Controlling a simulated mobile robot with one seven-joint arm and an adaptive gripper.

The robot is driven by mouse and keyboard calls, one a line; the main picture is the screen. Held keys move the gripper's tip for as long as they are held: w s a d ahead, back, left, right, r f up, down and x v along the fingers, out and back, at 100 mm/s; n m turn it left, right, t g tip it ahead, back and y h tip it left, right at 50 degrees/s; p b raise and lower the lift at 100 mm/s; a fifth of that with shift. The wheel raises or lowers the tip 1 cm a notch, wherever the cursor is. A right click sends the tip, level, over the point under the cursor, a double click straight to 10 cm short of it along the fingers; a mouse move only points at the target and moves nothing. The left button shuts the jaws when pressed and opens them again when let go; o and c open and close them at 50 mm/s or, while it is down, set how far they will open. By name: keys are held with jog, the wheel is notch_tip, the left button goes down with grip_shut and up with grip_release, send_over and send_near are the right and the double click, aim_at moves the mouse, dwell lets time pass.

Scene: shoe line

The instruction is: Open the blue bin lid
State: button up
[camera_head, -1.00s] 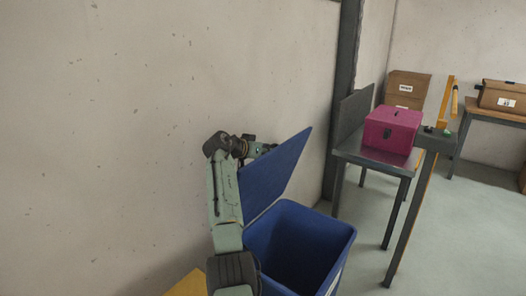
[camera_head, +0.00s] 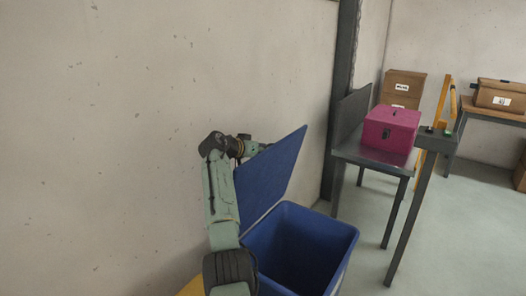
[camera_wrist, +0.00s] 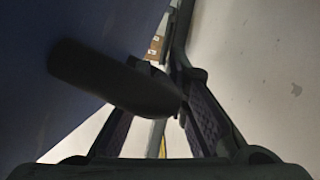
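The blue bin (camera_head: 335,262) stands in the lower middle of the head view. Its blue lid (camera_head: 268,175) is raised and tilted steeply above the left side, and the bin's mouth is uncovered. My arm reaches up left of the lid. My gripper is mostly hidden behind the lid in the head view. In the wrist view the lid's dark blue face (camera_wrist: 40,80) fills the left. The fingers of my gripper (camera_wrist: 165,75) stand apart with a gap between them. A dark rounded bar (camera_wrist: 115,80) crosses in front of the left finger; I cannot tell whether it is touched.
A bare wall (camera_head: 120,130) is close on the left. A grey table (camera_head: 372,160) with a pink box (camera_head: 391,129) stands right of the bin, beside a dark post (camera_head: 341,100). Cardboard boxes (camera_head: 403,88) are farther back. The floor at right is open.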

jog(key=o, duration=0.4)
jog(key=shift+c, duration=0.2)
jog(key=shift+a, duration=0.1)
jog(key=v, duration=1.2)
